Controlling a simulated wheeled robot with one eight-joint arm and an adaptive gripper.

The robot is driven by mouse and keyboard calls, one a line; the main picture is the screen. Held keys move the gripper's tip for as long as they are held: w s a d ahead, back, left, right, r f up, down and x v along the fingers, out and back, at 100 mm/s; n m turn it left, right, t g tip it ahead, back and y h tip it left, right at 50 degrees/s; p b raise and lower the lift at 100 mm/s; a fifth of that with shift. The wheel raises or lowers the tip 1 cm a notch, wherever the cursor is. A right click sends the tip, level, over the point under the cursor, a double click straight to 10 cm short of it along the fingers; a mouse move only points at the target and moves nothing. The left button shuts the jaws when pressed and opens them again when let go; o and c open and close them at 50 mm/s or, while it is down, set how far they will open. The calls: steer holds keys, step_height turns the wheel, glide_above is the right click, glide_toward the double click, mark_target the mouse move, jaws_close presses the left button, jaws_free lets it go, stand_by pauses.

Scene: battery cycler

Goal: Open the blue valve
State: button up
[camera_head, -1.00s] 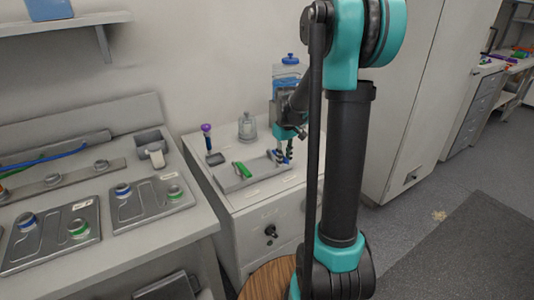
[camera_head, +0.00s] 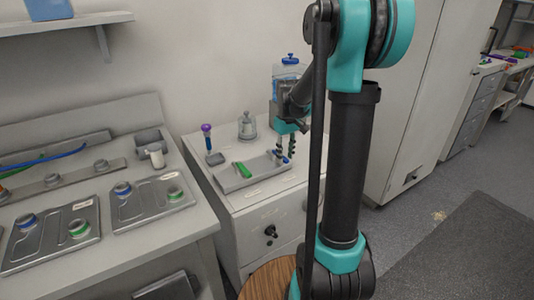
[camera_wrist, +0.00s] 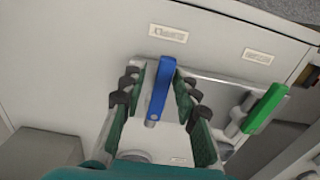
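The blue valve handle (camera_wrist: 160,90) is a flat upright-looking bar in the wrist view, on a light grey tray-like panel (camera_wrist: 211,92). My gripper (camera_wrist: 156,88) is open, one dark ribbed finger on each side of the blue handle, with gaps visible between. In the head view my gripper (camera_head: 286,148) points down over the right end of the panel, and only a little blue of the valve (camera_head: 284,159) shows by the fingers. The green valve handle (camera_wrist: 265,108) is right of my gripper in the wrist view. It also shows in the head view (camera_head: 242,169).
A purple-topped tool (camera_head: 207,138) and a glass bottle (camera_head: 246,127) stand on the cabinet behind the panel. A blue-capped container (camera_head: 289,68) is behind my arm. A bench with metal plates (camera_head: 150,202) lies at left.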

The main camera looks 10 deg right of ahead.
steer(key=shift+d+r, duration=0.15)
steer(key=shift+r, duration=2.7)
steer(key=s+f+m+t, duration=0.1)
steer(key=s+f, duration=0.3)
steer(key=s, duration=0.3)
steer(key=s+a+f+m+t, duration=0.1)
steer(key=s+f+m, duration=0.1)
steer(key=s+f, duration=0.2)
steer(key=s+a+f+m+t, duration=0.1)
steer(key=s+f, duration=0.3)
steer(key=s, duration=0.7)
steer(key=shift+f+t, duration=0.15)
steer(key=shift+t, duration=0.45)
steer(key=shift+o, duration=0.4)
steer(key=shift+s, duration=0.1)
